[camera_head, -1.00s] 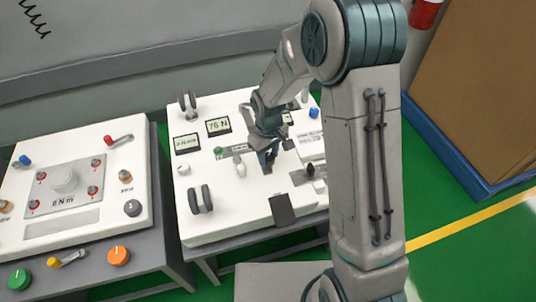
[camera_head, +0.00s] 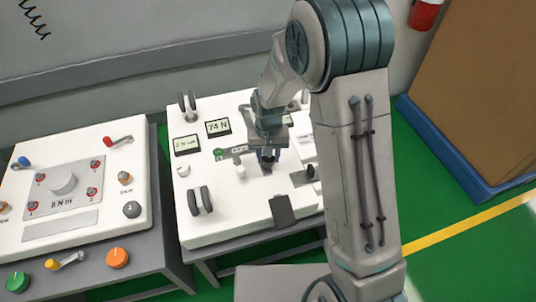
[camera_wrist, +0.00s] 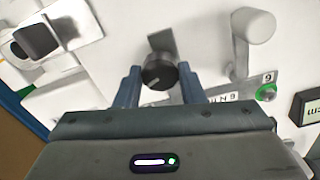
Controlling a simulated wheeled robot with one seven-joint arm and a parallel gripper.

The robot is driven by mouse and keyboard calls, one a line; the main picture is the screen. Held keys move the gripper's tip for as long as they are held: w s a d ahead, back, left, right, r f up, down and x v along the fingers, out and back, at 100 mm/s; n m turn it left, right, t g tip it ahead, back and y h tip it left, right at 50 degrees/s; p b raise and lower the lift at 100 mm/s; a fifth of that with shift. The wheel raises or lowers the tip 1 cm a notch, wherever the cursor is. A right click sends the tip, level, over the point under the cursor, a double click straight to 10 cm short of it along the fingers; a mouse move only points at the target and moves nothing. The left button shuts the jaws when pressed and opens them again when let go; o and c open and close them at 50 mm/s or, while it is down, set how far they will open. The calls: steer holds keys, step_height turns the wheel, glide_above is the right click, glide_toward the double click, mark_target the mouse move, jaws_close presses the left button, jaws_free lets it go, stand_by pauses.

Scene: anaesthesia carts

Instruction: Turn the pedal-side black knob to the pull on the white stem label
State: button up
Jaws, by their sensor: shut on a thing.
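My gripper (camera_wrist: 159,68) has its two fingers on either side of a round black knob (camera_wrist: 157,76) with a pale pointer line, and is shut on it. In the head view my gripper (camera_head: 267,160) points down at the white panel, hiding most of this knob. A small label reading about "6 N m" (camera_wrist: 226,97) lies beside that plate, partly covered by a finger. The dark grey pedal (camera_head: 282,211) is at the panel's front.
A display (camera_head: 218,127) reads 74 N; a smaller one (camera_head: 187,145) is hard to read. Another black knob (camera_head: 311,172) stands on a metal plate to the right. Grey paired discs (camera_head: 200,201) stand front left. A second cart (camera_head: 70,190) is to the left.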

mark_target(268, 158)
steer(key=shift+s, duration=0.1)
stand_by(0.3)
steer(key=o, duration=1)
steer(key=shift+r, duration=0.1)
step_height(268, 158, up, 14)
steer(key=shift+f+p, duration=0.15)
steer(key=shift+p, duration=1.05)
